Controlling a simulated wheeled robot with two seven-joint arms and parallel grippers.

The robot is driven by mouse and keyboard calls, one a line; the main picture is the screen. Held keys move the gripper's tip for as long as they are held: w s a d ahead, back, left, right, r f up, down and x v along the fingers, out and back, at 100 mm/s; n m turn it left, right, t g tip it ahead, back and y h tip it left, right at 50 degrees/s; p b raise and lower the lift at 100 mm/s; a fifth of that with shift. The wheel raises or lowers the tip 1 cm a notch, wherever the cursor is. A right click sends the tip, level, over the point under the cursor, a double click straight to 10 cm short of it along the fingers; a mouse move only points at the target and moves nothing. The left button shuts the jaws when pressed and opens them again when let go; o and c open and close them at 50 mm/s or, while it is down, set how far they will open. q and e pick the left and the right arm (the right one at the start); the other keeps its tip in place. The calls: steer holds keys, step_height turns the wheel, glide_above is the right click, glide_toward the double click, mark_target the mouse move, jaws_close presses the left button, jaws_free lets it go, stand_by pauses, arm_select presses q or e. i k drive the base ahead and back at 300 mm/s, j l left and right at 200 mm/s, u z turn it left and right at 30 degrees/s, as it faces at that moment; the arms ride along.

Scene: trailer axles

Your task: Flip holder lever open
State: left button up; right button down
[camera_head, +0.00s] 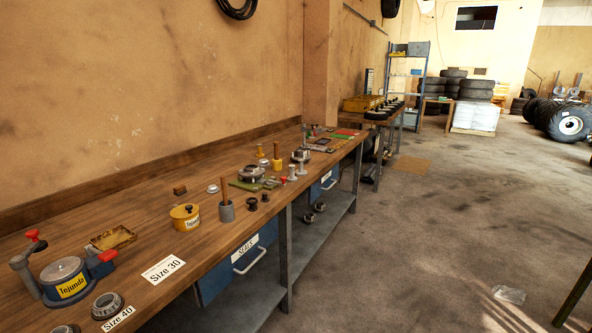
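Whether the lever is latched cannot be told from here. Farther along the bench, a grey round part (251,173) sits by a green piece (246,185). Neither of my grippers is in view.
The long wooden workbench (150,235) runs along the wall. A yellow tin (185,217), a grey cup (226,211), a shallow tray (113,238) and metal rings (107,305) stand near the holder. A blue drawer (240,262) is below. The floor (420,240) to the right is largely clear.

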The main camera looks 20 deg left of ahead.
mark_target(270, 183)
steer(key=i+l+u, duration=0.15)
steer(key=i+u, duration=0.35)
steer(key=i+l+u, duration=1.4)
steer(key=k+l, duration=0.05)
steer(key=k, duration=0.05)
